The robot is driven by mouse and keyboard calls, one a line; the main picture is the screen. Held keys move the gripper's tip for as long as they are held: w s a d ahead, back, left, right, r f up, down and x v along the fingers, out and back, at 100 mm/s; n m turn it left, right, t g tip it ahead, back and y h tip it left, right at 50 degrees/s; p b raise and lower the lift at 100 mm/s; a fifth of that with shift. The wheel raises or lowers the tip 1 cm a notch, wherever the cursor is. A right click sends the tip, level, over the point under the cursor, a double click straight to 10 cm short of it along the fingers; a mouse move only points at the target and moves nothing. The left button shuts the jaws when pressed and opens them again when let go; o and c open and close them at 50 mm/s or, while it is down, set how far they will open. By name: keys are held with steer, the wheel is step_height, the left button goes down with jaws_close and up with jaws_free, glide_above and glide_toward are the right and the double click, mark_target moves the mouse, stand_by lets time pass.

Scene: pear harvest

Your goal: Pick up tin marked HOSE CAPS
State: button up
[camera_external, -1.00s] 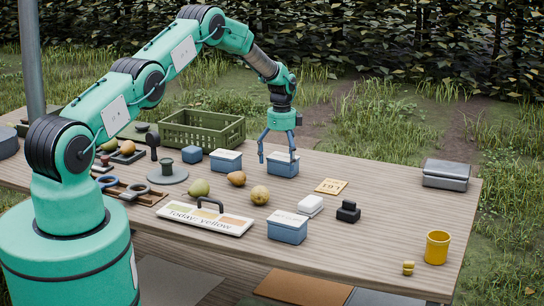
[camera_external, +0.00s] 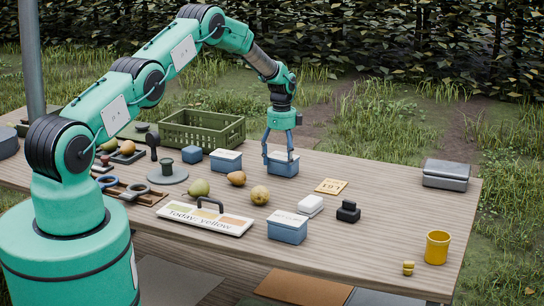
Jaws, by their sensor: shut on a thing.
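Several blue tins with pale labelled lids stand on the wooden table. One tin (camera_external: 283,168) is at the back middle, under my gripper (camera_external: 278,158). My gripper points down and its fingers are shut on this tin, which sits at table level. A second tin (camera_external: 226,161) stands just left of it, near the green crate. A third tin (camera_external: 287,229) stands at the front middle. The lid lettering is too small to read, so I cannot tell which tin is marked HOSE CAPS.
Pears (camera_external: 259,195) and a sign board (camera_external: 206,218) lie left of the front tin. A green crate (camera_external: 203,131) stands behind. A number card (camera_external: 331,186), a black block (camera_external: 348,211), a yellow cup (camera_external: 437,247) and a grey metal box (camera_external: 446,175) are rightward.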

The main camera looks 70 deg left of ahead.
mark_target(281, 157)
step_height(281, 157, up, 10)
steer(key=shift+f, duration=0.1)
stand_by(0.4)
